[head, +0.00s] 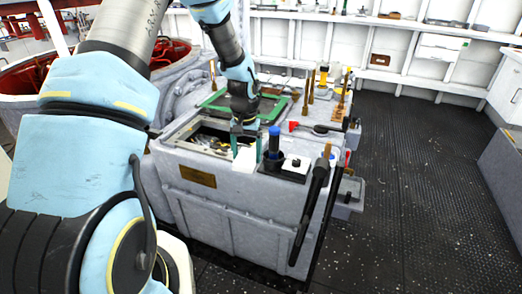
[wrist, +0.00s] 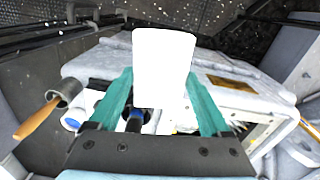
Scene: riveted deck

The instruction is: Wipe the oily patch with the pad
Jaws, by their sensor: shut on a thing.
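My gripper (head: 245,148) is shut on a white pad (head: 245,160), at the front edge of the pale grey machine housing (head: 225,215). In the wrist view the pad (wrist: 164,58) stands out as a plain white block between the teal fingertips of my gripper (wrist: 160,88). Whether the pad touches the housing is hard to tell. I cannot make out the oily patch in either view; it may be hidden or too small to see.
An open bay (head: 208,143) lies left of my gripper. A blue-topped item (head: 274,140) and a white block with a dark knob (head: 294,164) stand close on its right. Long dark handles (head: 308,210) hang at the front corner. The dark floor (head: 420,190) at right is clear.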

